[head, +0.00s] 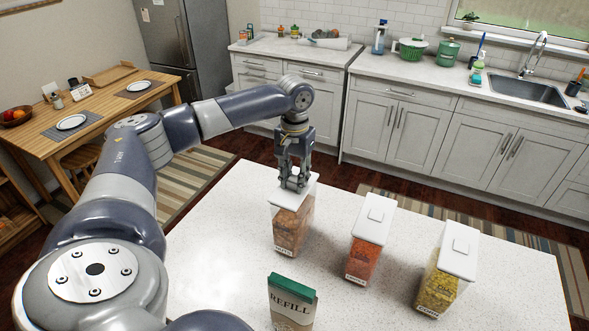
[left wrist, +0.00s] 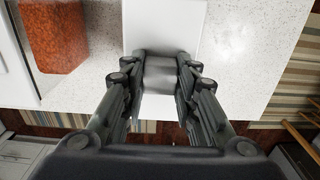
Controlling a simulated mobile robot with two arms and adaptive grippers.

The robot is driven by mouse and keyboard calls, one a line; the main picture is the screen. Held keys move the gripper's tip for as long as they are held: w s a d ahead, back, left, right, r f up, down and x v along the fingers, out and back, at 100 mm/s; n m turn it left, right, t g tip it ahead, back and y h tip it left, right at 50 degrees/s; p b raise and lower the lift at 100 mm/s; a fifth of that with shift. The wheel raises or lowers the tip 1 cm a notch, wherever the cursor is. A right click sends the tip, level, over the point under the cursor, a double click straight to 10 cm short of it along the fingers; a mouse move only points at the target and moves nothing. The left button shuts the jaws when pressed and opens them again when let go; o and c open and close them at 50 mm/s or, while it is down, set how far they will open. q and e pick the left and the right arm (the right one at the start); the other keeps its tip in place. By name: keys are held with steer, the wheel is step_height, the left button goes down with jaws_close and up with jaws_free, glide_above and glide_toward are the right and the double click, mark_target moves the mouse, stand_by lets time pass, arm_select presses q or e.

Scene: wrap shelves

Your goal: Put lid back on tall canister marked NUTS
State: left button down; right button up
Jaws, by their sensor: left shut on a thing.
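The tall clear canister marked NUTS (head: 291,232) stands upright on the white counter, with brown contents. Its white lid (head: 309,189) is at the top of the canister, level with the rim; I cannot tell whether it is fully seated. My left gripper (head: 295,184) points straight down over the lid and is shut on its knob. In the left wrist view the white lid (left wrist: 165,25) lies below the gripper (left wrist: 161,85), with the grey-looking knob (left wrist: 160,73) between the fingers. My right gripper is not in view.
A lidded canister with orange-red contents (head: 364,256) and one with yellow contents (head: 438,287) stand to the right. A green-topped REFILL box (head: 292,305) stands in front. The counter (head: 225,245) left of the NUTS canister is clear.

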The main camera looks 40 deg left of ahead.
arm_select(q)
steer(key=shift+f, duration=0.45)
stand_by(0.5)
steer(key=c, duration=0.6)
jaws_free()
steer(key=shift+r, duration=3.55)
